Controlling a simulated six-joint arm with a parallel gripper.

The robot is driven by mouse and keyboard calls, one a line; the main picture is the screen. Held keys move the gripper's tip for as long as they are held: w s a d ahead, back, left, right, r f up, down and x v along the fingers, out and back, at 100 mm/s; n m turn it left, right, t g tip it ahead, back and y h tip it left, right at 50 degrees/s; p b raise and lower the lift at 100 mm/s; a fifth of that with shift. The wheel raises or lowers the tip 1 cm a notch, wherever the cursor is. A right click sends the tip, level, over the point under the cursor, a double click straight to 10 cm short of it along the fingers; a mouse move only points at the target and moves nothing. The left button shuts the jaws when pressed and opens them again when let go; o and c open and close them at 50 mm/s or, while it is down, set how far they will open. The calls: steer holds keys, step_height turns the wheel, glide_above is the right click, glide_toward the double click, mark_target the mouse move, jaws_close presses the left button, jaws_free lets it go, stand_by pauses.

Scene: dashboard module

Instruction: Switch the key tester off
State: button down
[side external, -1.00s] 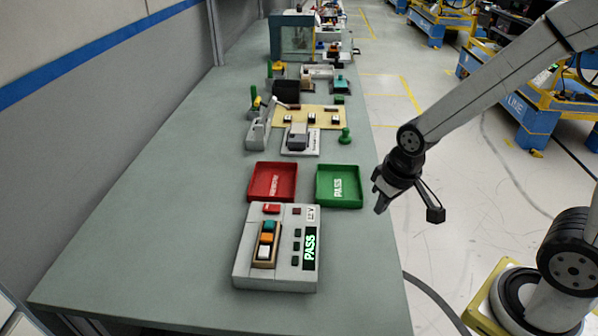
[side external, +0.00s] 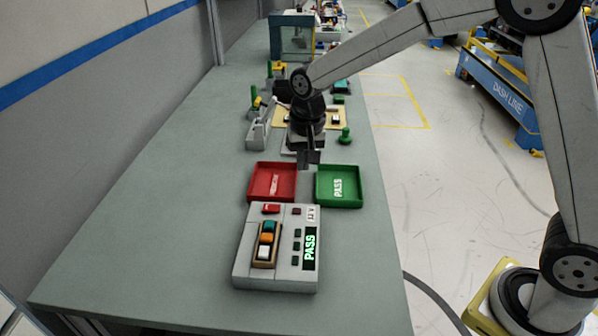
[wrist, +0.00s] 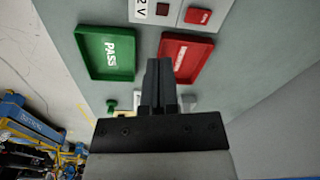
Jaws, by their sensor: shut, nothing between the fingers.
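The key tester (side external: 240,245) is a pale grey box near the front of the bench, with its lit display (side external: 310,248) reading PASS in green. A red rocker switch (side external: 271,209) sits at its top left edge, with a small dark red square (side external: 296,211) beside it. The red switch also shows in the wrist view (wrist: 198,16), its marking too small to read. A module with teal, orange and white keys (side external: 266,238) sits in the tester. My gripper (side external: 308,160) is shut and empty, above the bench behind the trays, apart from the tester.
A red tray (side external: 254,182) and a green PASS tray (side external: 356,190) lie between my gripper and the tester. Behind are a grey lever press (side external: 258,132), a green-knobbed part (side external: 346,136) and a yellow board (side external: 320,110). The bench left of the tester is clear.

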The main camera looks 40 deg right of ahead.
mark_target(272, 207)
steer(key=w+a+r+m+g, duration=0.1)
steer(key=w+a+r+m, duration=0.1)
steer(key=w+a, duration=0.3)
steer(key=shift+w+a+m, duration=0.25)
steer(key=shift+w+m, duration=0.35)
steer(key=shift+w, duration=0.45)
steer(key=shift+f, duration=0.1)
step_height(272, 207, down, 14)
steer(key=shift+r, duration=0.1)
stand_by(0.3)
steer(key=shift+f, duration=0.25)
steer(key=shift+s+d, duration=0.1)
stand_by(0.4)
steer(key=shift+s+d+r, duration=0.35)
steer(key=shift+s+d, duration=0.05)
